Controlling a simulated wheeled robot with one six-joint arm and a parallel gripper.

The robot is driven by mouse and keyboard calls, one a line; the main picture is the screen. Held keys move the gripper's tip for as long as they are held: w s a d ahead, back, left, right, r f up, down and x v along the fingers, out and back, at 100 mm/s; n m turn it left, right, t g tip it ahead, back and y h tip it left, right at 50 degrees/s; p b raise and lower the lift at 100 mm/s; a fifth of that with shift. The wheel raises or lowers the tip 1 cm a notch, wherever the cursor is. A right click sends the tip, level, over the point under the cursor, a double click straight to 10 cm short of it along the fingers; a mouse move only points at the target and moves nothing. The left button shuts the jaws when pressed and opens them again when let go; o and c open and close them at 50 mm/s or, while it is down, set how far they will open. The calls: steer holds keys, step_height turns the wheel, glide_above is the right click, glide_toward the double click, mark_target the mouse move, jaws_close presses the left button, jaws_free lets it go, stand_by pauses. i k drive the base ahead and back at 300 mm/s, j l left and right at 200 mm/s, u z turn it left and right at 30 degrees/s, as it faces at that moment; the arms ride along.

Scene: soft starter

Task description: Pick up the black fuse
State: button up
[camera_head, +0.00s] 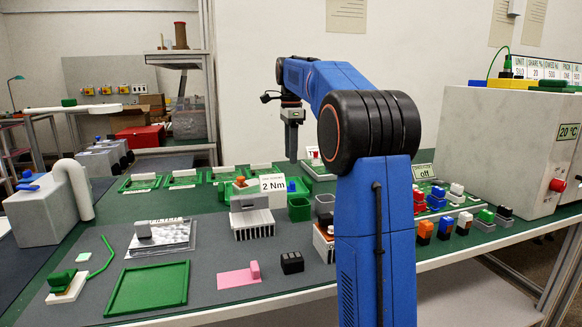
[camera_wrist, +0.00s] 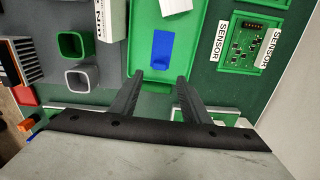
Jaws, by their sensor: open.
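A black block (camera_head: 292,262) with small marks on its top stands alone at the front of the grey mat, right of a pink plate. A dark block (camera_head: 504,213) with a grey lower part stands at the right end of a row of coloured blocks. I cannot tell for sure which is the black fuse. My gripper (camera_head: 291,157) hangs over the back of the bench, far from both blocks. In the wrist view my gripper (camera_wrist: 160,77) is open and empty, its fingers over the end of a green tray (camera_wrist: 138,40) holding a blue piece (camera_wrist: 162,50).
A large grey box (camera_head: 500,150) stands at the right. A pink plate (camera_head: 238,277) and green tray (camera_head: 147,289) lie at the front left.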

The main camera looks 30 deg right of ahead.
mark_target(504, 212)
steer(key=k, duration=1)
